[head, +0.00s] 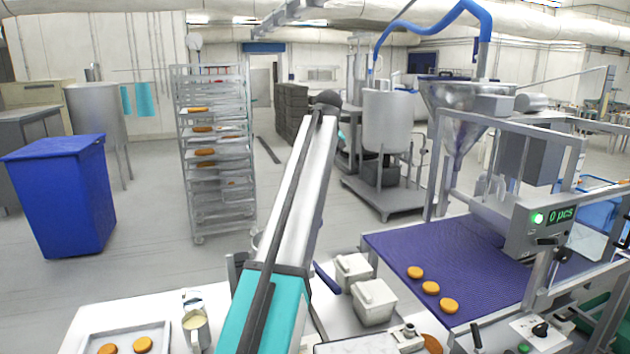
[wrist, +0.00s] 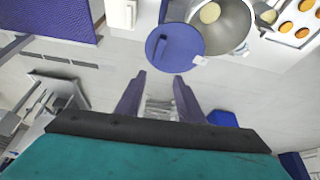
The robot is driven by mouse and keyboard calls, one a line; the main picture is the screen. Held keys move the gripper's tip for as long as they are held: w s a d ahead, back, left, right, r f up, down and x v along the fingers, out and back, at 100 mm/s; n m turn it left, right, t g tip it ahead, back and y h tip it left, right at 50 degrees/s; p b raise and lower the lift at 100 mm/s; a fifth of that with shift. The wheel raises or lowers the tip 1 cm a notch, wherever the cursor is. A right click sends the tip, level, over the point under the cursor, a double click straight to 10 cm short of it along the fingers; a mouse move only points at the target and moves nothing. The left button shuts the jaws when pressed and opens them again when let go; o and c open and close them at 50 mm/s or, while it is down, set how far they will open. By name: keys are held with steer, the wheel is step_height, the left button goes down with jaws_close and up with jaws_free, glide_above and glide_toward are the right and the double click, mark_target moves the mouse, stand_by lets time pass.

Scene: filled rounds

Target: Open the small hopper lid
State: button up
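In the wrist view a round blue lid (wrist: 188,54) with a raised bar handle sits to the side of the steel hopper (wrist: 240,28), slightly over its rim. The hopper mouth is largely uncovered, and a pale round patch shows inside it. My gripper (wrist: 157,82) has two purple fingers spread apart with nothing between them. The fingertips are just short of the lid in the picture; I cannot tell their height relative to it. In the head view my arm hides most of the hopper; a dark blue edge (head: 325,278), perhaps the lid, shows right of the arm.
A jug of cream (head: 195,326) and a tray of biscuits (head: 95,343) stand left of my arm. A blue bin (head: 62,200) and tray rack (head: 213,160) stand behind.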

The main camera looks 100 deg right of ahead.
steer(key=v, duration=1.1)
steer(key=shift+r, duration=0.2)
